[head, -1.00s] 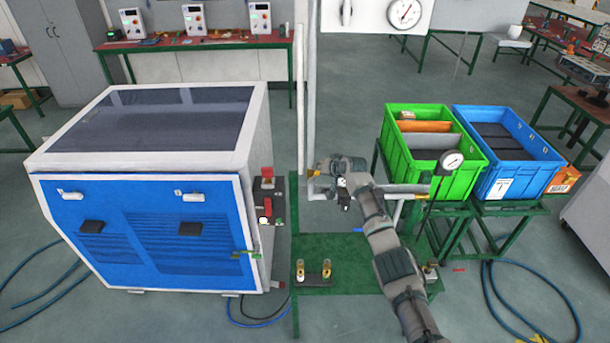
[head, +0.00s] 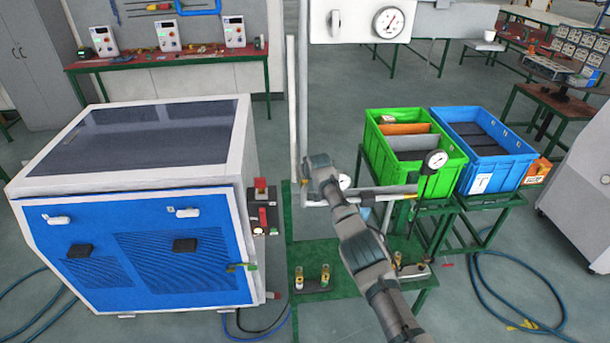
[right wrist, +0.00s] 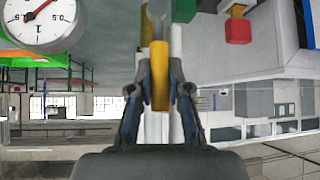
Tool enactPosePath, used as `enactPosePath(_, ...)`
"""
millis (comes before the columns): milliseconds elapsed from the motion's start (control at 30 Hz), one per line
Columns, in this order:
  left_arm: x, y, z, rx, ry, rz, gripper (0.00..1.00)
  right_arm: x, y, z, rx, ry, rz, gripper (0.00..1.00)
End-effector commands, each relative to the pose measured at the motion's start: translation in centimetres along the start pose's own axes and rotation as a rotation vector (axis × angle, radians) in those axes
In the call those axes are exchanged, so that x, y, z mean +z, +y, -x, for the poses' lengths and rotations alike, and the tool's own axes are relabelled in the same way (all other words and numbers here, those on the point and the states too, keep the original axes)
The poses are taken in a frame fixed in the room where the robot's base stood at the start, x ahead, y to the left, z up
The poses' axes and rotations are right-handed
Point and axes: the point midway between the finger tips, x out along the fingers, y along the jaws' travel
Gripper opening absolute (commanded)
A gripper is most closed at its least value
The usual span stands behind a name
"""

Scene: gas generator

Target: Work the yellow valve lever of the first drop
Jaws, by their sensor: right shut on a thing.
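The yellow valve lever (right wrist: 159,82) stands upright in the middle of the right wrist view, between the two fingers of my right gripper (right wrist: 160,97). The fingers are shut on it from both sides. Behind it is a pale vertical pipe. In the head view my right arm reaches up from the lower right to the white pipework (head: 372,193). There its wrist hides the lever and the fingertips. My left gripper is in neither view.
A dial gauge (right wrist: 40,20) is close beside the gripper; a small gauge (head: 344,181) shows beside my wrist. The blue-fronted generator (head: 135,245) stands left, with a red switch (head: 262,215). Green (head: 416,168) and blue (head: 487,178) crates stand right. Hoses lie on the floor.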

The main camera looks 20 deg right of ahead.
Motion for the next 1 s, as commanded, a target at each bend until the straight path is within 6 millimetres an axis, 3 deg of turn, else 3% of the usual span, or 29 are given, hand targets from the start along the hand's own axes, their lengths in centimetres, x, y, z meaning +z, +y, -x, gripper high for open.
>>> enactPosePath(33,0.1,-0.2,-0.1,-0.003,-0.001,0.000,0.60,1.1,-0.2,-0.6,-0.002,-0.025,0.002,0.00)
enactPosePath(233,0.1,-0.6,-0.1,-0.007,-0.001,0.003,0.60,1.1,-0.3,-0.6,-0.003,-0.025,0.001,0.00)
enactPosePath(267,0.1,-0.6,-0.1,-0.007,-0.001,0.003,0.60,1.1,-0.2,-0.6,-0.004,-0.025,0.001,0.19)
enactPosePath(367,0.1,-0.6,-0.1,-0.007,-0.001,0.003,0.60,1.1,-0.2,-0.6,-0.003,-0.022,0.000,0.43)
enactPosePath(767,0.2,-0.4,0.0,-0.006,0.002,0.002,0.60,0.3,0.0,0.0,-0.003,-0.008,-0.002,0.43)
enactPosePath(1000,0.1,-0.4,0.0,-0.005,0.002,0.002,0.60,0.2,0.1,1.4,-0.004,-0.005,-0.001,0.43)
